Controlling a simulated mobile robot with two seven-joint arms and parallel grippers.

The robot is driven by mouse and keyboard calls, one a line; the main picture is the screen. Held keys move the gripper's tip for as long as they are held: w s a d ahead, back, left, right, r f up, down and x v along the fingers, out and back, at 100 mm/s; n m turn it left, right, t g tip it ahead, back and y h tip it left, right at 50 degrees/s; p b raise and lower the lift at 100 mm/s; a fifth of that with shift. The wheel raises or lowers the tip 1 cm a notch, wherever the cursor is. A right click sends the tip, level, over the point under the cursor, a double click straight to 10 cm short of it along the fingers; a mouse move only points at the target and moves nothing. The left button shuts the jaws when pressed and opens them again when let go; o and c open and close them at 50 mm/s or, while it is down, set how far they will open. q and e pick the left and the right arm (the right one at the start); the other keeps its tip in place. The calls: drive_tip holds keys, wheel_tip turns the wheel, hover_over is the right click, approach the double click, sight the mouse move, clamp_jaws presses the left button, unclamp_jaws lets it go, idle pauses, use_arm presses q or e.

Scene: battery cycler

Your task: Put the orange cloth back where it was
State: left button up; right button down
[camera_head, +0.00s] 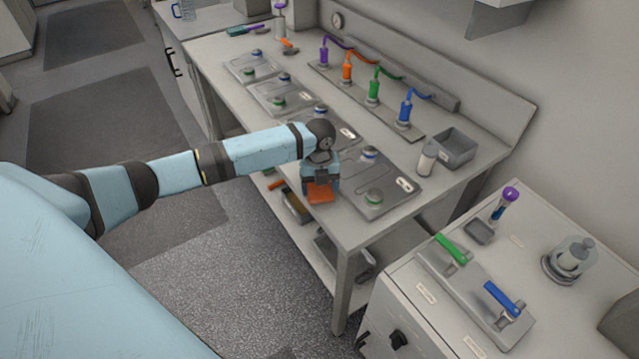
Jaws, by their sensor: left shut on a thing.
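The gripper hides part of the cloth, and I cannot tell whether the cloth touches the bench top. My right gripper is not in view.
Several grey plates with round knobs line the bench; the nearest plate (376,190) lies just right of the gripper. Behind stand purple, orange, green and blue cylinders (405,108). A grey bin (456,148) and white bottle (427,158) stand at right. A cabinet with colored handles (400,300) is nearer.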

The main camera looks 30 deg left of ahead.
use_arm(q)
drive_tip(key=o, duration=1.1)
drive_tip(key=shift+o, duration=0.2)
wheel_tip(320, 180, up, 13)
drive_tip(key=b, duration=0.1)
drive_tip(key=shift+w+a+f, duration=0.15)
drive_tip(key=shift+w+a, duration=0.05)
drive_tip(key=shift+w, duration=0.1)
